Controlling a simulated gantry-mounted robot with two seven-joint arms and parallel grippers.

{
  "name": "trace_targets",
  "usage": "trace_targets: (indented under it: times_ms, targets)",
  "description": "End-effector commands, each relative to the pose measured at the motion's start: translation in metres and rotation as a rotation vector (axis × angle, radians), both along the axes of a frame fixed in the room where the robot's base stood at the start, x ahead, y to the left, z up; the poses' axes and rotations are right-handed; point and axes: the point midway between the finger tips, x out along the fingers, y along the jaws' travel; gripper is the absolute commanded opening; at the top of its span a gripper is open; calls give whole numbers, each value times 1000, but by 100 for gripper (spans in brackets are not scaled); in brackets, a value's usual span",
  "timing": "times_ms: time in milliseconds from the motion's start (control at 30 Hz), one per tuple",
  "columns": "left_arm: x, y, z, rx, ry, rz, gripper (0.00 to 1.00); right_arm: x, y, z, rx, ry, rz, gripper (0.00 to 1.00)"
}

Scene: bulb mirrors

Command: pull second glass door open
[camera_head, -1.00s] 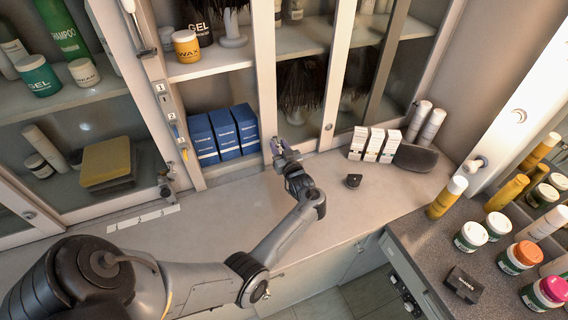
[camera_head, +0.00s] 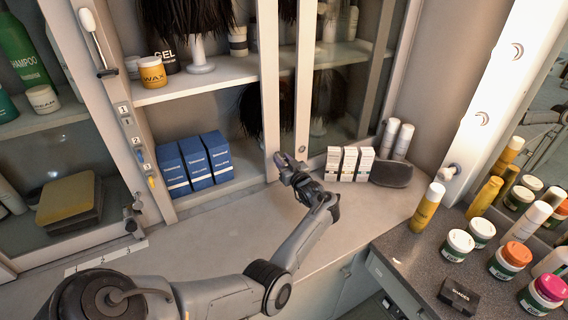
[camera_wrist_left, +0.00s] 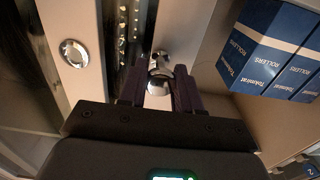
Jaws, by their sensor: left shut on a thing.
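The second glass door (camera_head: 267,80) is a sliding panel with a pale upright frame. It stands partly open, with the shelf bay on its left uncovered. My left gripper (camera_head: 285,163) is at the lower part of this frame. In the left wrist view its dark fingers (camera_wrist_left: 160,88) are shut on a small shiny round knob (camera_wrist_left: 159,68) on the pale frame. The knob is hidden by the fingers in the head view. My right gripper is not in view.
A neighbouring door frame (camera_head: 303,95) with a round finger pull (camera_wrist_left: 74,53) stands just right. Blue boxes (camera_head: 203,163) stand in the open bay. Bare counter (camera_head: 215,230) lies in front.

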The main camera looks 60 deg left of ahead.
Motion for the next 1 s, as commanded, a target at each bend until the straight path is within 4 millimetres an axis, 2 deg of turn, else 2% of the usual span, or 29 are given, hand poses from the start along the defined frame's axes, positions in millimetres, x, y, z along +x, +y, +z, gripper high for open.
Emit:
trace_targets:
  times_ms: [33,200,467,633,767,1000]
  targets:
    - [2,0,8,13,-8,-1,34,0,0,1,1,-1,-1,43]
    - [1,0,6,9,-7,0,58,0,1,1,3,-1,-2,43]
    - [0,0,3,4,-3,0,58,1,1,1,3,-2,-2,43]
    - [1,-9,3,4,-3,-1,58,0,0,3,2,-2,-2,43]
    - [1,-26,3,3,-4,-1,58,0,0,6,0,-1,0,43]
    - [3,-69,3,2,-4,-3,58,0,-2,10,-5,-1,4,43]
